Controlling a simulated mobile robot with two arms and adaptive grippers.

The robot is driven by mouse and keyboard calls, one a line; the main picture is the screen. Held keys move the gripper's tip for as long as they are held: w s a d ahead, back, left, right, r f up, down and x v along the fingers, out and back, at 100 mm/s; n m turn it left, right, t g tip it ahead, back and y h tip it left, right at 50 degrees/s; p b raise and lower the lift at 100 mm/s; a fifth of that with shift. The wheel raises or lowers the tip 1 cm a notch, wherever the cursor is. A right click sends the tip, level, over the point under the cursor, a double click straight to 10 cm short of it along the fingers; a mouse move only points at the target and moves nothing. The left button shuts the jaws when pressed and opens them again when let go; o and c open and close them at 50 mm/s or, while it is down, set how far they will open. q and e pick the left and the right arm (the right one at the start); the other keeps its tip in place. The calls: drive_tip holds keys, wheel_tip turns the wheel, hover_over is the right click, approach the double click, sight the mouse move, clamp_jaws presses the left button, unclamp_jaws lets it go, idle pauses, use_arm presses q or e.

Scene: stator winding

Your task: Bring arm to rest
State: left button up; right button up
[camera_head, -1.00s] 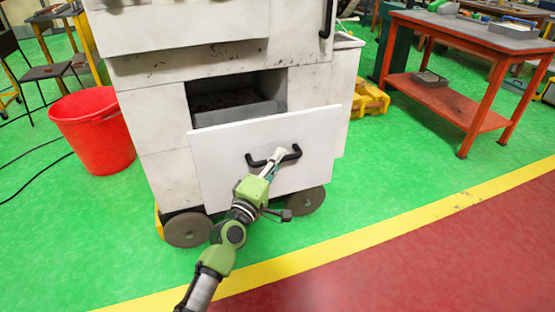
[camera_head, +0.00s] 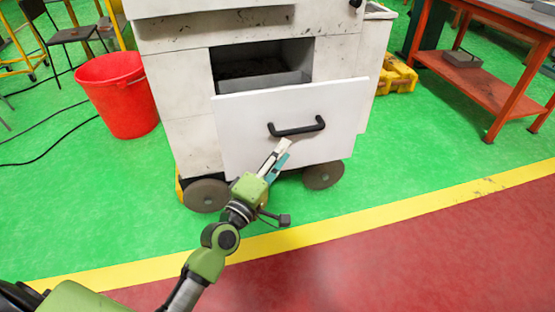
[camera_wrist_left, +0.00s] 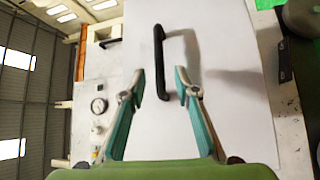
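My left gripper (camera_head: 279,150) is in front of the white drawer front (camera_head: 240,130), just below its black handle (camera_head: 297,128). My right gripper is not in view.
A red bucket (camera_head: 122,97) stands left of the cabinet. A red workbench (camera_head: 478,75) stands at the right, with a yellow object (camera_head: 397,78) near the cabinet. The green floor and dark red floor in front, divided by a yellow line (camera_head: 350,222), are clear.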

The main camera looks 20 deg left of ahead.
use_arm(q)
drive_tip(key=shift+v, duration=1.15)
